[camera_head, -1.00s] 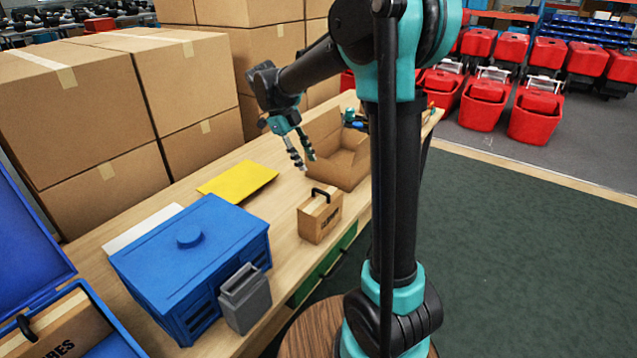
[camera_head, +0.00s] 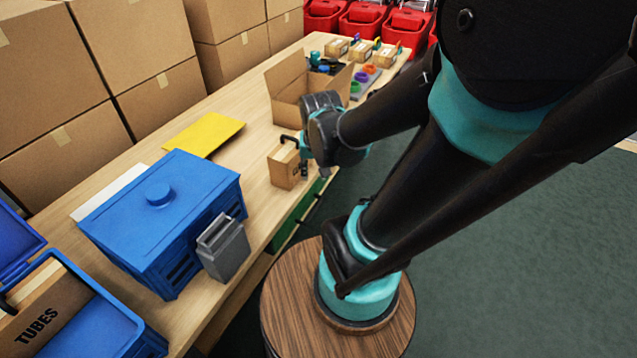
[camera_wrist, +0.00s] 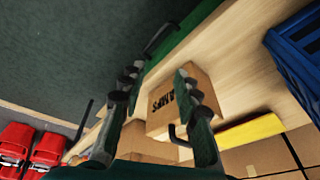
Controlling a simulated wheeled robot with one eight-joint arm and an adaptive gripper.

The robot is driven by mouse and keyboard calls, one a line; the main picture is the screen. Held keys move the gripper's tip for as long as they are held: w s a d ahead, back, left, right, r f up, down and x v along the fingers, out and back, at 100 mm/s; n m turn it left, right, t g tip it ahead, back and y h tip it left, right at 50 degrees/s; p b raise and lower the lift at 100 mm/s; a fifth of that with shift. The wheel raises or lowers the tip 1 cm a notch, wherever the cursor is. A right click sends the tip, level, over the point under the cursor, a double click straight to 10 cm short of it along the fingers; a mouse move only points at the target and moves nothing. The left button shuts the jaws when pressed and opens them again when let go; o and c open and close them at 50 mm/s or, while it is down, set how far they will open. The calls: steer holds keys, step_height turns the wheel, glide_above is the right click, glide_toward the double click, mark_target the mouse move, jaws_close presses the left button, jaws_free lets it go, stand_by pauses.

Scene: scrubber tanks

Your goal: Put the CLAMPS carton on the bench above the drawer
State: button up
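The small brown CLAMPS carton (camera_head: 283,167) with a black handle stands upright on the wooden bench (camera_head: 246,149), close to its front edge. The green drawer front (camera_head: 298,216) is below it. My gripper (camera_head: 304,160) is at the carton's right side and partly covers its printed face. In the wrist view the two fingers of my gripper (camera_wrist: 160,72) are spread apart with nothing held between them. The carton (camera_wrist: 178,98) shows there behind the right finger, its lettering partly hidden. Whether a finger touches it, I cannot tell.
A blue box (camera_head: 165,215) and a grey bin (camera_head: 223,248) stand left of the carton. A yellow sheet (camera_head: 204,134) lies behind. An open cardboard box (camera_head: 290,88) stands beyond my gripper. A TUBES carton (camera_head: 40,312) sits in a blue case at lower left.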

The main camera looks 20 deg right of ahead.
steer(key=s+f+n, duration=0.2)
steer(key=n, duration=0.1)
steer(key=shift+s+d+t, duration=0.15)
steer(key=shift+s+t, duration=0.2)
steer(key=shift+t, duration=0.05)
